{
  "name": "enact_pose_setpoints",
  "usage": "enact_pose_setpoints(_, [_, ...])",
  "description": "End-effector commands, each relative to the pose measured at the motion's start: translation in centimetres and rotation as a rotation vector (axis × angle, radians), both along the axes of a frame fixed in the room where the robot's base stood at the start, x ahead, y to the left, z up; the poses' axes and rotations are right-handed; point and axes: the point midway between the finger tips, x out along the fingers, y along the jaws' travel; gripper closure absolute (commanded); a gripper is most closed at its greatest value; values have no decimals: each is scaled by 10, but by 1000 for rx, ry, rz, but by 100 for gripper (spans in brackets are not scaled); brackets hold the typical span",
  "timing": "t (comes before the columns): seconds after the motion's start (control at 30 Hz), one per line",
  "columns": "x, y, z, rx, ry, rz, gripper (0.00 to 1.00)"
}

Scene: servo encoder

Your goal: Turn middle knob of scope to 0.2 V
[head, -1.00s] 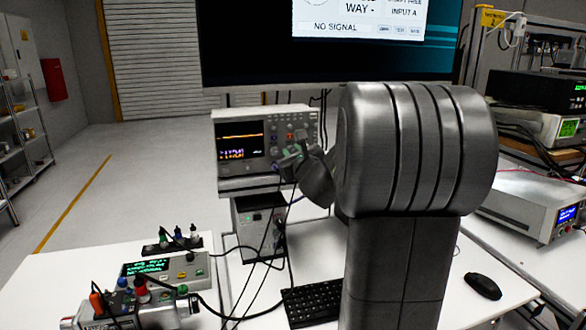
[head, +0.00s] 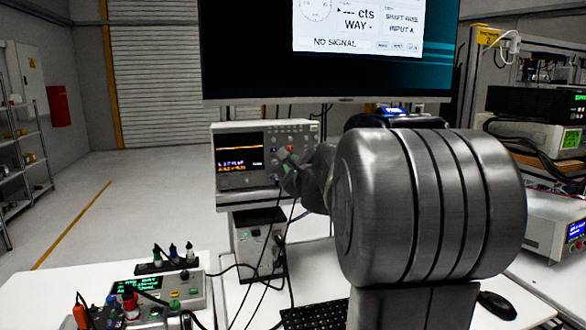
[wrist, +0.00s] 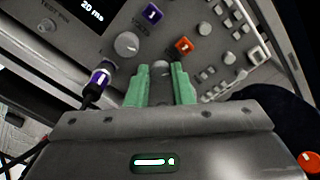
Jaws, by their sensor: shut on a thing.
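The grey scope (head: 305,130) stands on a shelf left of my arm, with its lit screen (head: 238,151) facing me. My gripper (head: 284,162) is at the right part of its front panel. In the wrist view my gripper (wrist: 161,84) has green fingers on either side of a small grey knob (wrist: 162,68), shut on it. Another round grey knob (wrist: 127,44) is up and left of it, free. A purple button marked 1 (wrist: 152,13) and an orange button marked 2 (wrist: 184,46) are nearby. The screen corner reads "20 ms"; no volts setting is readable.
A plug with a purple collar (wrist: 97,85) and dark cable sits left of my fingers. Black cables hang below the scope. A large monitor (head: 270,75) is above. A keyboard (head: 315,315) and a mouse (head: 497,305) lie on the bench.

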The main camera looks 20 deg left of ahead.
Motion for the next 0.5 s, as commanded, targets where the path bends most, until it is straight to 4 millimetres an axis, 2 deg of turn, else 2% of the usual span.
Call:
enact_pose_setpoints(0.33, [0, 0, 0, -2, -1, 1, 100])
enact_pose_setpoints(0.37, [0, 0, 0, -2, -1, 1, 76])
enact_pose_setpoints(0.4, [0, 0, 0, -2, -1, 1, 70])
enact_pose_setpoints(0.5, [0, 0, 0, -1, 0, 1, 70])
